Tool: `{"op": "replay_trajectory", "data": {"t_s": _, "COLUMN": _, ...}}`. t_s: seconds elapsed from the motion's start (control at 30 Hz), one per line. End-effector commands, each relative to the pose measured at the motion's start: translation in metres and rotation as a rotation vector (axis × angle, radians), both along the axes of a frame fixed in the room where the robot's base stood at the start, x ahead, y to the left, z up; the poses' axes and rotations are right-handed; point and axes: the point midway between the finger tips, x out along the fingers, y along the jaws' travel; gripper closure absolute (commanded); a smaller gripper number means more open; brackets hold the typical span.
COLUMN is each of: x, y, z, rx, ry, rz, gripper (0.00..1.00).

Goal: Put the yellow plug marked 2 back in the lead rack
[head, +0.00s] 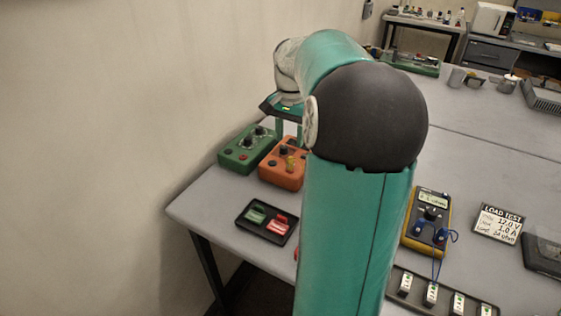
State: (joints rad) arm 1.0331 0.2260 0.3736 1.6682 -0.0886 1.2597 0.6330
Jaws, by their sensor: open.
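My gripper (289,132) is at the back left of the table, pointing down above the orange box (277,172). Its fingers are apart, and my arm hides part of it. A small yellow piece (291,163) stands on the orange box below the fingers; it looks like a plug, but no number can be read. I cannot tell whether the fingers touch it. No rack with other yellow plugs can be made out. A black strip holder (473,299) with several white-labelled pieces is at the bottom right; I cannot tell whether it is the lead rack.
A green box (246,149) stands left of the orange one. A black tray (250,229) with green and red pieces lies in front. A yellow meter (427,222) with blue plugs and a load test card (498,224) are right of my arm. A wall (110,130) is left.

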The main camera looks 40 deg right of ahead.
Motion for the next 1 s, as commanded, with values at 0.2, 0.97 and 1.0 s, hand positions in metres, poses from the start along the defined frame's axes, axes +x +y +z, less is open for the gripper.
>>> {"op": "replay_trajectory", "data": {"t_s": 0.2, "x": -0.005, "y": -0.006, "z": -0.001, "rx": 0.005, "ry": 0.001, "rz": -0.018, "gripper": 0.56}}
{"op": "replay_trajectory", "data": {"t_s": 0.97, "x": -0.002, "y": -0.005, "z": -0.06, "rx": 0.007, "ry": 0.004, "rz": -0.013, "gripper": 0.56}}
{"op": "replay_trajectory", "data": {"t_s": 1.0, "x": -0.002, "y": -0.005, "z": -0.065, "rx": 0.006, "ry": 0.004, "rz": -0.014, "gripper": 0.56}}
